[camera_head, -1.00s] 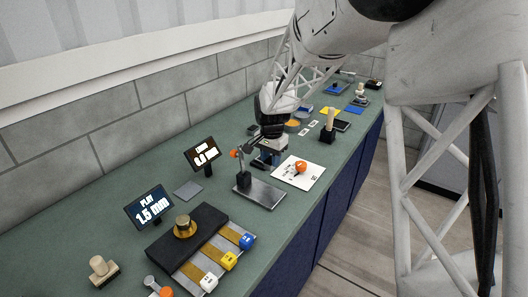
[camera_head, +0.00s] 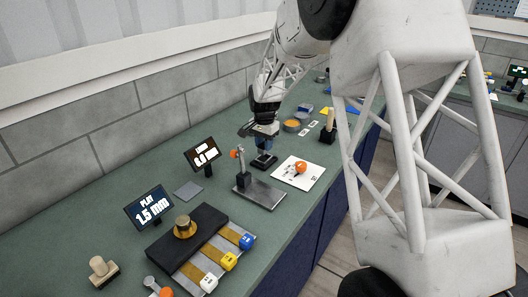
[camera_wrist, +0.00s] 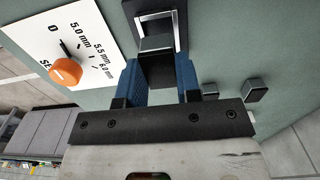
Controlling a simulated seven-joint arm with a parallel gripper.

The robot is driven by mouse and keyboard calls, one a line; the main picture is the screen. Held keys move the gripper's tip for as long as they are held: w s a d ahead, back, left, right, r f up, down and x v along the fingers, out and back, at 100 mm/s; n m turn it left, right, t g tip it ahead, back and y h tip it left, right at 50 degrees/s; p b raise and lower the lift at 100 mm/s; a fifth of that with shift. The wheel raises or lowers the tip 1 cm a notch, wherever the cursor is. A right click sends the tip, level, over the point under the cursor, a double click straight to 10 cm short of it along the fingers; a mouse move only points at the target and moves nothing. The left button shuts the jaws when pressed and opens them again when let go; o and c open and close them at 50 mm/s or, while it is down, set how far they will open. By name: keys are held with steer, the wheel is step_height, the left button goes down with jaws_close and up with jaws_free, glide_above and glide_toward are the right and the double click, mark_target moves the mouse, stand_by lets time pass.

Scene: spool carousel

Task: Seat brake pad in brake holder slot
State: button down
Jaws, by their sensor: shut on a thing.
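My gripper (camera_wrist: 160,85) has blue fingers shut on a small dark block, the brake pad (camera_wrist: 158,68), in the wrist view. The pad's end points at a black holder with a bright-rimmed rectangular slot (camera_wrist: 178,18). The pad overlaps the near side of the slot in this view; I cannot tell whether it is inside or just above it. In the head view my gripper (camera_head: 264,142) is over a low black base, apparently the brake holder (camera_head: 264,161), on the green bench. The pad is too small to make out there.
A white dial card with an orange knob (camera_wrist: 66,71) lies close beside the holder. Small dark blocks (camera_wrist: 256,91) stand on the other side. A metal plate (camera_head: 264,194) with an upright post is nearby. A "PLAY 1.5 mm" display (camera_head: 149,208) stands further left.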

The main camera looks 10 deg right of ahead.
stand_by(0.3)
steer(key=shift+f, duration=1.75)
steer(key=shift+f, duration=0.1)
steer(key=c, duration=0.8)
jaws_free()
step_height(320, 180, up, 12)
steer(key=shift+r, duration=0.1)
